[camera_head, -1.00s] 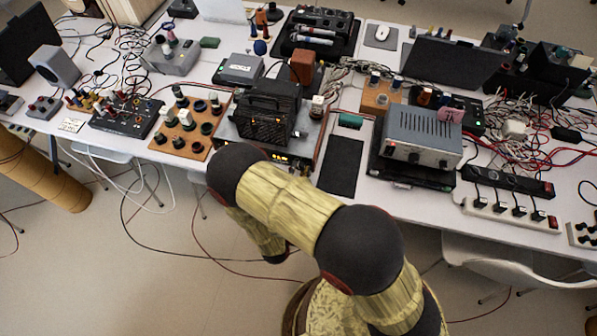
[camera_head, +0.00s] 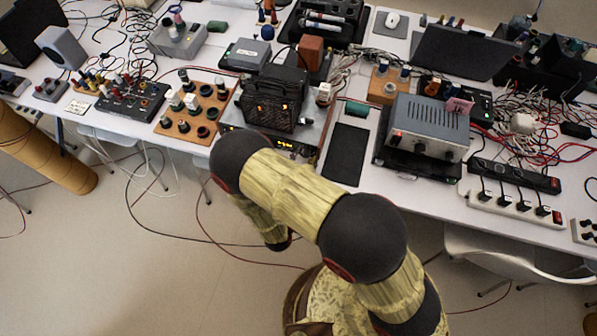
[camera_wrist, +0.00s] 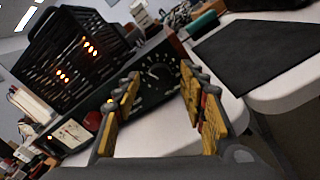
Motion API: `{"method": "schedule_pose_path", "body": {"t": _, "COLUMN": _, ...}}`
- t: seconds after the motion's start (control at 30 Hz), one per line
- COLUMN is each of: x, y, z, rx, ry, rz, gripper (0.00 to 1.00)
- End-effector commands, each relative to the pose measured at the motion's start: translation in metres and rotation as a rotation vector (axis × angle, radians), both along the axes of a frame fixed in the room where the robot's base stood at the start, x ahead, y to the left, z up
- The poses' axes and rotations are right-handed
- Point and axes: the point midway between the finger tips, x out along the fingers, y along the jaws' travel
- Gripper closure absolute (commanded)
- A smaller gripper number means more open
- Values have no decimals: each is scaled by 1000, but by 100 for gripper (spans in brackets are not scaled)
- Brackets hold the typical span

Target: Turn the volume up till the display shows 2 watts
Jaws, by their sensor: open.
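A dark front panel (camera_wrist: 166,96) with a round scale and a black knob (camera_wrist: 155,73) shows in the wrist view, between my gripper's fingers. My gripper (camera_wrist: 161,77) is open and empty, its yellow-padded fingers spread on either side of the knob. I cannot tell whether they touch the panel. A white-faced meter (camera_wrist: 70,133) and a red button (camera_wrist: 92,121) sit left of the knob. A black slotted housing (camera_wrist: 62,58) with orange lights stands above the panel. In the head view, the housing (camera_head: 272,98) stands over a small lit display (camera_head: 285,145); its reading is too small to tell. My arm hides part of the panel.
A black mat (camera_head: 346,155) lies right of the device, with a grey box unit (camera_head: 428,125) beyond it. A wooden board with knobs (camera_head: 196,110) stands left. A power strip (camera_head: 515,207) and tangled cables lie right. Floor is open before the table.

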Motion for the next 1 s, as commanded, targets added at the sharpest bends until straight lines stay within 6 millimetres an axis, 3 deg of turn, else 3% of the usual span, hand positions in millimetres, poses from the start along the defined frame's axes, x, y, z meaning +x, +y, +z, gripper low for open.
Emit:
{"method": "schedule_pose_path", "body": {"t": 0.6, "x": -83, "y": 32, "z": 0, "rx": 0, "ry": 0, "rz": 5, "gripper": 58}}
{"method": "schedule_pose_path", "body": {"t": 1.0, "x": -108, "y": 39, "z": 0, "rx": 0, "ry": 1, "rz": 1, "gripper": 58}}
